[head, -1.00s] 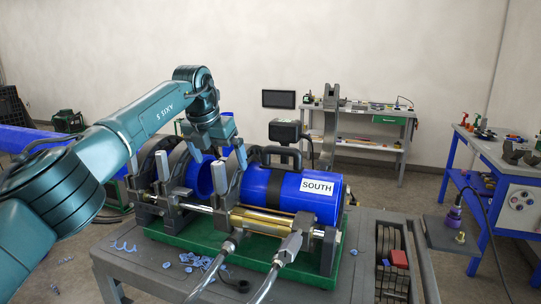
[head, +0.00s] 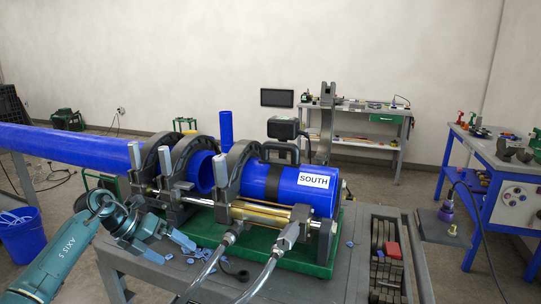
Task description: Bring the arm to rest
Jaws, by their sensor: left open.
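My left arm is low at the left in the head view. Its gripper (head: 170,249) is open and empty, by the cart's front left edge, near the blue shavings and in front of the fusion machine. The fusion machine (head: 250,248) sits on the grey cart (head: 345,290). Its dark clamp rings hold a long blue pipe (head: 75,147) at the left and a blue pipe piece marked SOUTH (head: 275,185) at the right. A gap shows between the pipe ends. My right gripper is not in view.
Blue shavings (head: 205,256) lie on the cart top. Two hoses (head: 262,278) run off the machine's front. A slotted rack (head: 384,262) with a red block stands at the right. A blue bucket (head: 22,235) is at the left, a blue workbench (head: 490,165) at far right.

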